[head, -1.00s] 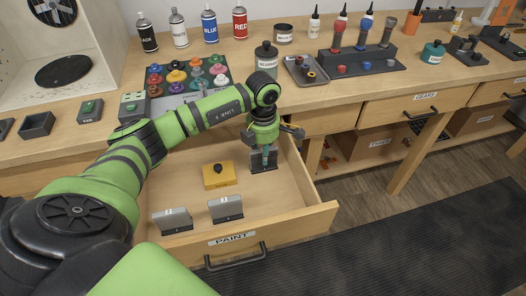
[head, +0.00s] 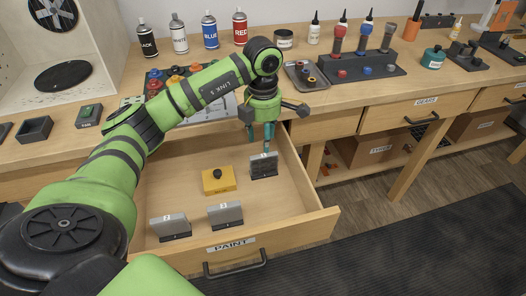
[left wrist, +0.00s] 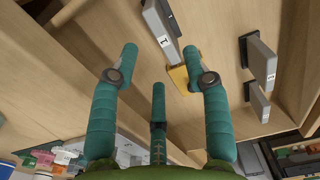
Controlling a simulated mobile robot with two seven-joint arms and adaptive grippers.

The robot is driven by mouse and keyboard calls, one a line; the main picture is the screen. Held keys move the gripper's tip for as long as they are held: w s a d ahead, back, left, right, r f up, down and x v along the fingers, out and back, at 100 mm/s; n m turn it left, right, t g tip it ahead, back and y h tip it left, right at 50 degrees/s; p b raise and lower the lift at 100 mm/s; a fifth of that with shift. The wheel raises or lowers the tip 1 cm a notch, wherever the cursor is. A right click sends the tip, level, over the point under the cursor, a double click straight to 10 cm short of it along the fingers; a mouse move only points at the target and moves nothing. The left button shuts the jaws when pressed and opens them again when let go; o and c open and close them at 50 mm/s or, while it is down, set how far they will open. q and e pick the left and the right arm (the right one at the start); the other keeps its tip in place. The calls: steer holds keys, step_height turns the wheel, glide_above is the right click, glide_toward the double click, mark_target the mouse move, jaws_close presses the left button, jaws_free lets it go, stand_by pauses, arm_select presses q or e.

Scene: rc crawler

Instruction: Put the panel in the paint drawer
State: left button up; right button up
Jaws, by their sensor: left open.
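The paint drawer (head: 290,222) is pulled open, its PAINT label on the front. A grey panel (head: 264,166) stands upright in a dark base at its back right. It also shows at the top of the left wrist view (left wrist: 156,22). My left gripper (head: 259,143) is just above this panel, teal fingers pointing down, spread and empty. In the left wrist view the gripper (left wrist: 157,60) is open with nothing between its fingers. Two more grey panels, one at front left (head: 170,226) and one nearer the middle (head: 225,214), stand in the drawer.
A yellow block (head: 218,181) with a black knob sits mid-drawer. On the bench behind are spray cans (head: 210,30), a tray of coloured knobs (head: 155,82) partly behind my arm, and a dark bottle rack (head: 360,68). Drawer floor is clear between the panels and block.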

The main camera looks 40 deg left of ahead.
arm_select(q)
step_height(320, 180, up, 4)
steer(key=shift+f, duration=0.25)
